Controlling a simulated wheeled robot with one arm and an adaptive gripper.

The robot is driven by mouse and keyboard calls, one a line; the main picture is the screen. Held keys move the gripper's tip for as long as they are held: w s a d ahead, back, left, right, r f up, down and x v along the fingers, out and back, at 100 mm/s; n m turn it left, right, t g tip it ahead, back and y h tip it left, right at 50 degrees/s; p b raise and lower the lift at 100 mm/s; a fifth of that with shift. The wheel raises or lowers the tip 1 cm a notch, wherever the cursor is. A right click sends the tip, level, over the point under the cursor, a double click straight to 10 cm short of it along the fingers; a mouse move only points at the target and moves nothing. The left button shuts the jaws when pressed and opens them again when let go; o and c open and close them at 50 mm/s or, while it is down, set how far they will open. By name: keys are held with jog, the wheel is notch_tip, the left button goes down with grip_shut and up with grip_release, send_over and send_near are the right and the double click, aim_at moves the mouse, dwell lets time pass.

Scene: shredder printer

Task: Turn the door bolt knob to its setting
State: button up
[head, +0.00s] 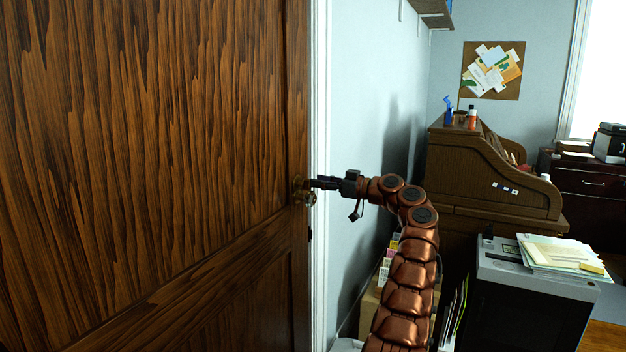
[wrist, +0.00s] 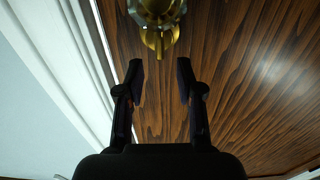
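The brown wooden door (head: 150,150) fills the left of the head view. Brass hardware (head: 300,193) sits at its right edge, partly hidden by my gripper (head: 318,183).
The white door frame (head: 321,90) and pale wall run close beside the door and gripper. A roll-top desk (head: 490,175), a black-and-grey shredder (head: 530,300) with papers on top, and a cardboard box (head: 370,305) stand to the right of the door.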

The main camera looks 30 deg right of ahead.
aim_at(304, 185)
jog(key=shift+x, duration=1.35)
jog(key=shift+c, duration=0.2)
grip_shut()
